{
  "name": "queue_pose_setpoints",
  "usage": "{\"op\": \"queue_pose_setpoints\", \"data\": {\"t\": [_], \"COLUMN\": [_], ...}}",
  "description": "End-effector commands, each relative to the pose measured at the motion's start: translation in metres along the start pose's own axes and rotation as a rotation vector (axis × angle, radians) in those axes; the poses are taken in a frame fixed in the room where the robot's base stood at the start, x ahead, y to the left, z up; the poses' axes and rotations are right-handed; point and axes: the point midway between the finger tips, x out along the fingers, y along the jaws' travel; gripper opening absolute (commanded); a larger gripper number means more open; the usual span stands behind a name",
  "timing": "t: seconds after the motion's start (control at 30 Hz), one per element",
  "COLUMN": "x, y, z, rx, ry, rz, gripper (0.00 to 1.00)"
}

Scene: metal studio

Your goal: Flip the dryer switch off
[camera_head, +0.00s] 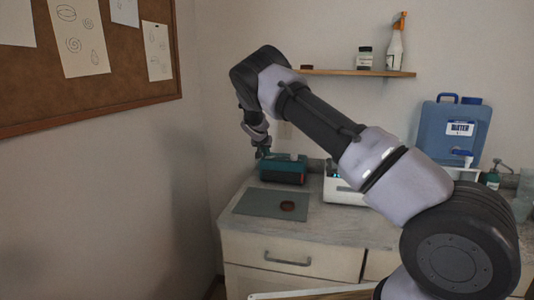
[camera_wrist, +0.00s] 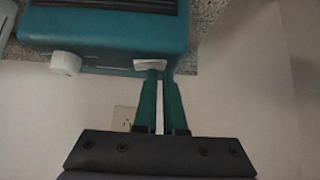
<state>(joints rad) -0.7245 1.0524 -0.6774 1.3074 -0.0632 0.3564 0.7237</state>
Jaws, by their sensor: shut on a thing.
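The dryer is a teal box with a dark top (camera_head: 283,169) on the counter, near the wall corner. My gripper (camera_head: 262,153) is at the dryer's left end. In the wrist view my teal fingers (camera_wrist: 157,76) are close together, with their tips at the switch and partly covering it. They are shut on the switch, with a narrow gap showing behind the tips. The switch's position is hard to tell.
A grey mat (camera_head: 258,203) with a small dark round dish (camera_head: 288,206) lies in front of the dryer. A white device (camera_head: 342,190) stands to its right, and a blue water container (camera_head: 452,132) farther right. A shelf (camera_head: 350,73) hangs above. A wall socket (camera_wrist: 124,117) is behind.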

Motion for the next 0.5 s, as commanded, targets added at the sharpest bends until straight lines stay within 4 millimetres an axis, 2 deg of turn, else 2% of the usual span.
{"op": "queue_pose_setpoints", "data": {"t": [0.03,0.27,0.5], "x": [0.004,0.005,0.004], "y": [0.0,0.001,0.011], "z": [0.008,0.011,0.012], "rx": [-0.001,-0.001,-0.001], "ry": [-0.012,-0.016,-0.02], "rz": [0.003,0.004,0.006], "gripper": [0.0,0.0,0.0]}}
